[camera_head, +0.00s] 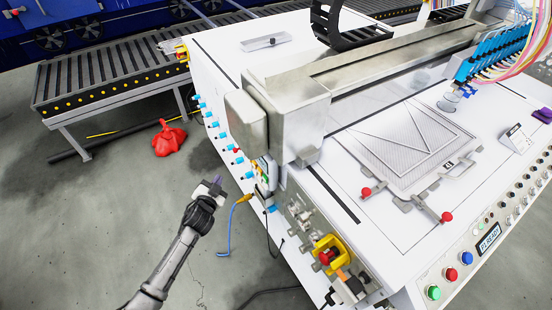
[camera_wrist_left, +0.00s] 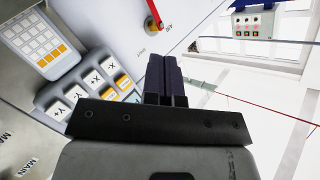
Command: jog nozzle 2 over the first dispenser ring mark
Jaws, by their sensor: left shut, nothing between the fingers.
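My left gripper (camera_head: 217,182) is shut and empty, left of the white machine's side in the head view. In the left wrist view its dark fingertips (camera_wrist_left: 167,70) are together, beside a block of jog keys (camera_wrist_left: 85,92). The keys carry X and Y labels, and some are orange; the fingers hide part of this area. Contact with a key cannot be told. The blue nozzle row (camera_head: 490,55) with coloured tubes hangs at the gantry's right end in the head view. A clear cup-like part (camera_head: 447,103) sits below it. Nozzle numbers and ring marks are not readable.
A keypad (camera_wrist_left: 35,42) and a red-handled knob (camera_wrist_left: 153,22) are close to the fingers. The metal mesh plate (camera_head: 412,145) lies on the white machine top. A yellow-framed red button (camera_head: 328,255) juts from the side. A red bundle (camera_head: 169,138) lies on the floor.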

